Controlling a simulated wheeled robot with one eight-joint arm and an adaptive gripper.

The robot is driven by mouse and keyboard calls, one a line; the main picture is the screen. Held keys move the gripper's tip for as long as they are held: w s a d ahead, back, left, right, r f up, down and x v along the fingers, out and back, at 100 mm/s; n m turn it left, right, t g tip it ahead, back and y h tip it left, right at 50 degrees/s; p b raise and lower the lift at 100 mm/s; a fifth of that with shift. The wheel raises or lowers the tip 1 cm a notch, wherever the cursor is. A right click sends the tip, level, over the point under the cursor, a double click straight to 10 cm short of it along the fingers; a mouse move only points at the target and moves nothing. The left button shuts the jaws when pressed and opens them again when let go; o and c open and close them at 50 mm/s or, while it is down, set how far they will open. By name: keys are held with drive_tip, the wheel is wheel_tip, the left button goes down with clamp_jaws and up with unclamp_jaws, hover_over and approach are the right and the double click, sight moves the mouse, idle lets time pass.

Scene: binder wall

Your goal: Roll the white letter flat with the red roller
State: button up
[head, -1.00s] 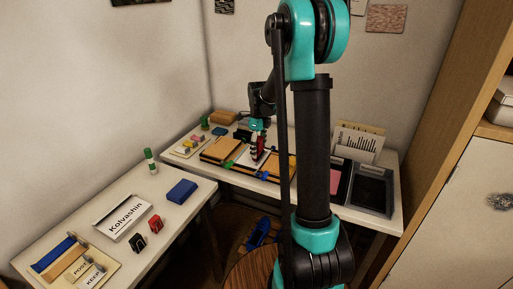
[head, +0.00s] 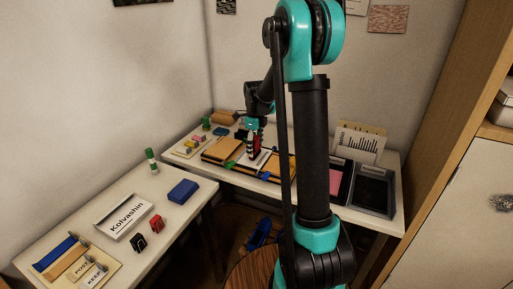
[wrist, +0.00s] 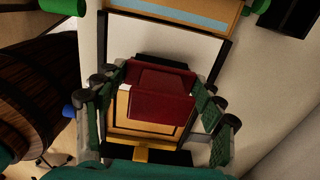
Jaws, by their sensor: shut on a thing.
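My gripper (head: 254,148) is over the back table, its fingers shut on the red roller (wrist: 160,92). In the wrist view the dark red roller lies between the two green-padded fingers. The white letter (head: 259,160) shows in the head view as a pale patch between two tan boards, under and beside the gripper. A white sheet in a black frame, which looks like the letter (wrist: 165,42), is beyond the roller in the wrist view. Whether the roller touches it I cannot tell; the gripper hides part of it.
Tan boards (head: 222,149) flank the letter, with green and blue pieces along the front edge. Dark trays (head: 373,190) and a file holder stand to the right. The left table holds a Kolvashin sign (head: 124,216), a blue block (head: 183,190) and stamps. A wooden barrel (wrist: 38,85) stands below.

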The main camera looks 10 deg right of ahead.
drive_tip(key=shift+a, duration=0.1)
drive_tip(key=shift+w+a, duration=0.65)
drive_tip(key=shift+a, duration=0.2)
drive_tip(key=shift+d, duration=0.1)
drive_tip(key=shift+s+d, duration=0.7)
drive_tip(key=shift+d, duration=0.15)
drive_tip(key=shift+d, duration=0.1)
drive_tip(key=shift+s+d, duration=0.65)
drive_tip(key=shift+d, duration=0.15)
wheel_tip(320, 180, up, 7)
idle(1.0)
